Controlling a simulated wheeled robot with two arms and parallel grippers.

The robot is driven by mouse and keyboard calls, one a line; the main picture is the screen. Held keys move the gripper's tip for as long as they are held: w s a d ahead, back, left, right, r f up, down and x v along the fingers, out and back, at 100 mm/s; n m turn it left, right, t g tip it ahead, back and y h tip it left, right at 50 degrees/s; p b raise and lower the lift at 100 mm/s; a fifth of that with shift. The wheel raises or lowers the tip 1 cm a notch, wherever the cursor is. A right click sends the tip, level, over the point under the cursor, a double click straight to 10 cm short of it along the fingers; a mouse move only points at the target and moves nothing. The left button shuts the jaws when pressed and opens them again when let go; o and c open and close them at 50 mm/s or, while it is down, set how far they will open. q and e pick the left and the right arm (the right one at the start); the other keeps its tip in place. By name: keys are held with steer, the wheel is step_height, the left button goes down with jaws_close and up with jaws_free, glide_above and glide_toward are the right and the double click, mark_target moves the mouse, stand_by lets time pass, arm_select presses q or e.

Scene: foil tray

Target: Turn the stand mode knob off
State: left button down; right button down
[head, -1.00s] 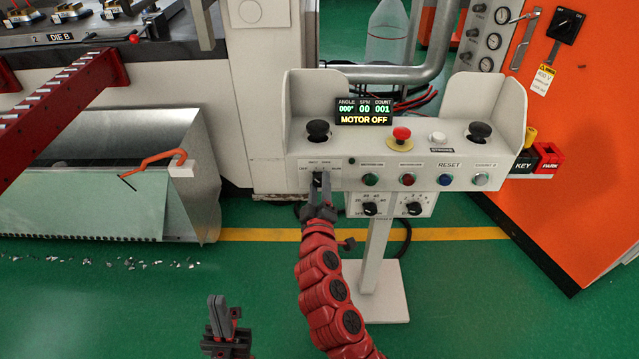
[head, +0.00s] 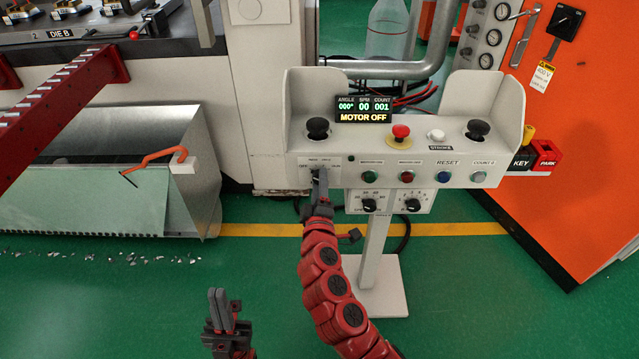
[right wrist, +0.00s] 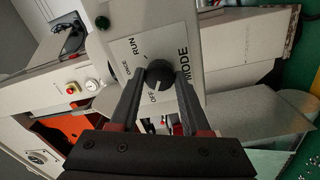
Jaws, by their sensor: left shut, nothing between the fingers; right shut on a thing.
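The stand mode knob (right wrist: 159,75) is a dark round knob on a white label plate marked MODE, with OFF, RUN and another position printed around it. In the right wrist view it sits between the fingers of my right gripper (right wrist: 158,88), which is shut on it. I cannot tell for sure which label its pointer faces. In the head view my right gripper (head: 319,178) covers the knob at the left end of the stand's (head: 508,110) front panel. My left gripper (head: 221,298) is shut and empty, low over the green floor, away from the stand.
The stand display (head: 363,109) reads MOTOR OFF. A red button (head: 401,131), two black buttons, a row of coloured buttons and two lower dials (head: 369,206) are close by. A metal chute (head: 185,150) with an orange hook is at left. An orange cabinet (head: 590,150) is at right.

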steer(key=shift+f, duration=0.1)
steer(key=shift+c, duration=1.8)
jaws_free()
steer(key=shift+s, duration=0.1)
steer(key=s+b, duration=0.1)
steer(key=s, duration=1.6)
steer(key=shift+s+f, duration=0.15)
steer(key=shift+a, duration=0.1)
